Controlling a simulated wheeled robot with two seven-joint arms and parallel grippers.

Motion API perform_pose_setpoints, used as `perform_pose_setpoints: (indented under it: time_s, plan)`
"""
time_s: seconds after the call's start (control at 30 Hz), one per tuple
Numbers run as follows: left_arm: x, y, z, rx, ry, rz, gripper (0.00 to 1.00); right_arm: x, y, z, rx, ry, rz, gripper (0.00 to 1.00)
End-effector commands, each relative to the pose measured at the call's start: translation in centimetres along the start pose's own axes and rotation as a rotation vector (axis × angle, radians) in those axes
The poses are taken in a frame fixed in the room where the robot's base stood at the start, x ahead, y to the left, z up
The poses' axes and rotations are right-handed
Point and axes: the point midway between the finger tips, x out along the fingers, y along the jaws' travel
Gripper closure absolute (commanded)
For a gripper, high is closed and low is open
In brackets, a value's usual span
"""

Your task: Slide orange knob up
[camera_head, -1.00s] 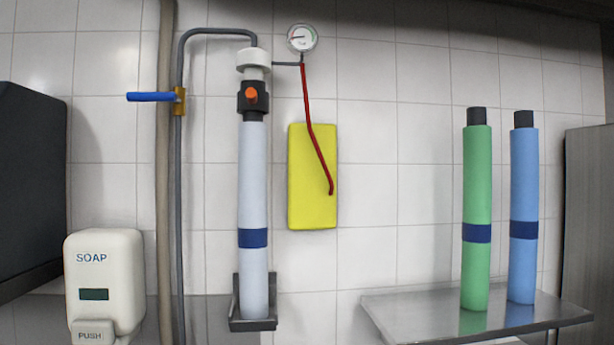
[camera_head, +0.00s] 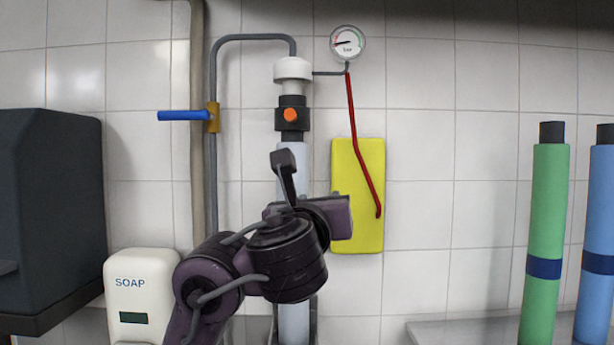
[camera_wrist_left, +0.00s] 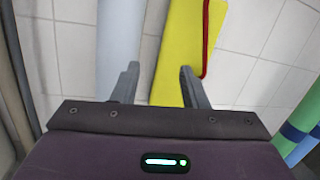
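The orange knob (camera_head: 291,114) sits on the front of a black collar (camera_head: 305,119) near the top of a pale blue-white cylinder (camera_head: 293,325). A white cap (camera_head: 292,69) is above the collar. My left gripper (camera_head: 287,165) is in front of the cylinder, below the knob and apart from it. In the left wrist view, my left gripper (camera_wrist_left: 158,80) is open and empty, with a clear gap between its fingers. The pale cylinder (camera_wrist_left: 120,35) passes behind the left-hand finger there. The knob is not seen in that view. My right gripper is not in view.
A yellow panel (camera_head: 343,160) with a red hose (camera_head: 367,173) is just right of the cylinder. A blue lever (camera_head: 184,115) and grey pipe (camera_head: 213,180) are to its left. A soap dispenser (camera_head: 142,282) is lower left. Green (camera_head: 546,220) and blue (camera_head: 602,220) cylinders stand right.

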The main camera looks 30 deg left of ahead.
Motion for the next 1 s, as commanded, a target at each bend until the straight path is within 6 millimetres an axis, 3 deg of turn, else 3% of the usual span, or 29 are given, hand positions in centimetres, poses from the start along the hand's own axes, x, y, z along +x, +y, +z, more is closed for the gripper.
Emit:
perform_pose_setpoints:
  time_s: [0.03,0.1,0.23,0.47,1.0]
  plan:
    - [-1.2,0.8,3.9,0.091,-0.08,0.024,0.6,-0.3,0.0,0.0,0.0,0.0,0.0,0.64]
    - [-2.6,1.7,7.3,0.201,-0.153,0.06,0.6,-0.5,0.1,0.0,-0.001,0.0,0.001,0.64]
    - [-4.4,2.9,11.0,0.328,-0.231,0.116,0.6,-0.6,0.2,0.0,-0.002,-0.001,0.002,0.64]
    - [-4.4,3.2,12.4,0.378,-0.255,0.137,0.6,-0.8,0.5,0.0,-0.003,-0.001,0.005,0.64]
    - [1.4,3.7,13.9,0.369,-0.25,0.135,0.6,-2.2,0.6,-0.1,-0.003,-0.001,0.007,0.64]
